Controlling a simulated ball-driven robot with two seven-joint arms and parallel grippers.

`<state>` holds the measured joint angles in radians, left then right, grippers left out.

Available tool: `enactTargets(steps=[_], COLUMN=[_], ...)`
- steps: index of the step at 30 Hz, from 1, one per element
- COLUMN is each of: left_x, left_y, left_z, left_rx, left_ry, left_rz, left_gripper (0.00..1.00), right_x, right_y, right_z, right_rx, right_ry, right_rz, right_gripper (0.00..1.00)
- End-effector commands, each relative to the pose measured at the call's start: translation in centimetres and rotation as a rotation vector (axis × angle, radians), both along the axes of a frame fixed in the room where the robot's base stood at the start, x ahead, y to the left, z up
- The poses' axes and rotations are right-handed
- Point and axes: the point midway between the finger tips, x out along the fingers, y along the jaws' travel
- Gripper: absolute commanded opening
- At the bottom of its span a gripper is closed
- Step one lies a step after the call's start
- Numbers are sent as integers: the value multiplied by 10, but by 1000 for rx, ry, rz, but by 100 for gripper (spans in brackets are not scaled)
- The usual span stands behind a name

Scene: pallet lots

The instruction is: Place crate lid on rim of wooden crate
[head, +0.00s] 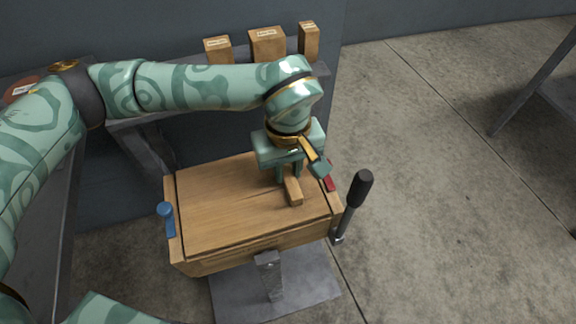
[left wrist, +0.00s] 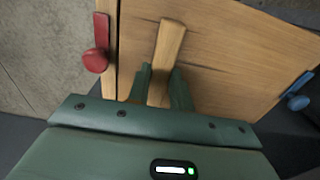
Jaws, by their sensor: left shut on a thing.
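The crate lid (head: 225,205) is a flat wooden board lying level over the wooden crate (head: 235,255), close to its rim. Whether it fully touches the rim all round I cannot tell. A wooden bar handle (head: 293,192) stands on the lid toward its right side. My left gripper (head: 289,180) is shut on this handle from above. In the left wrist view the handle (left wrist: 168,50) sits between the two green fingers (left wrist: 160,88), with the lid surface (left wrist: 220,50) behind it. My right gripper does not show.
A blue knob (head: 166,212) is on the crate's left side and a red part (head: 329,182) on its right. A lever with a black grip (head: 357,190) rises at the right. Several small boxes (head: 267,43) stand on a shelf behind.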

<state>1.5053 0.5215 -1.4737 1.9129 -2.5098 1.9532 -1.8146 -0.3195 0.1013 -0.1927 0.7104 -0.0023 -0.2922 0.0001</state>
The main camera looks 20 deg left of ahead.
Motion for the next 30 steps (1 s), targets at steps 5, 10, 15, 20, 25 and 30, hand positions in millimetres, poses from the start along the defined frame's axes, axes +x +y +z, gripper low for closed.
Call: enactTargets(steps=[5,10,15,20,25,30], left_x=[0,0,0,0,1,1], left_y=[0,0,0,0,0,0], left_z=[-6,-7,-7,-3,32,76], left_rx=[1,1,1,0,0,1], left_ry=[1,1,1,0,-9,-10], left_rz=[0,0,0,1,1,2], left_gripper=[0,43,43,43,43,43], right_x=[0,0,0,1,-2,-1], right_y=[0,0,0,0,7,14], right_z=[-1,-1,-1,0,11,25], right_rx=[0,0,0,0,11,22], right_ry=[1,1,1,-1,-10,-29], right_rz=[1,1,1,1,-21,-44], right_gripper=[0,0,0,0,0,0])
